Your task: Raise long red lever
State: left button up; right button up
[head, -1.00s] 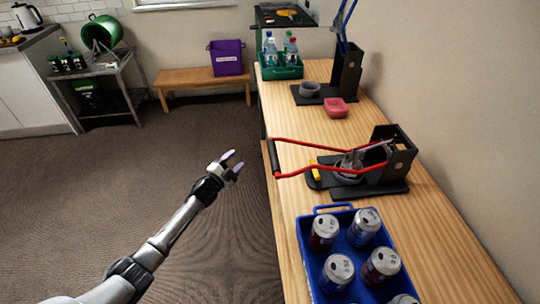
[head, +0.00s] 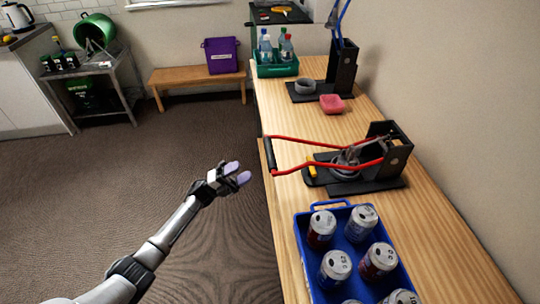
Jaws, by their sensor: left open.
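The long red lever (head: 310,139) is a two-bar red handle joined to a black press (head: 387,150) on the wooden counter. It lies low, close to level, with its black grip (head: 270,155) at the counter's left edge. My left gripper (head: 238,174) is open and empty, in the air over the floor, a little left of the black grip and apart from it. Its fingertips point right. My right gripper is not in view.
A blue crate (head: 300,235) of cans stands on the counter in front of the press. A yellow piece (head: 311,170) lies by the press base.

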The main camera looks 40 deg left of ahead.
aim_at(270, 153)
pick_arm(q)
jog(key=x, duration=1.1)
jog(key=shift+w+d, duration=0.2)
grip_shut()
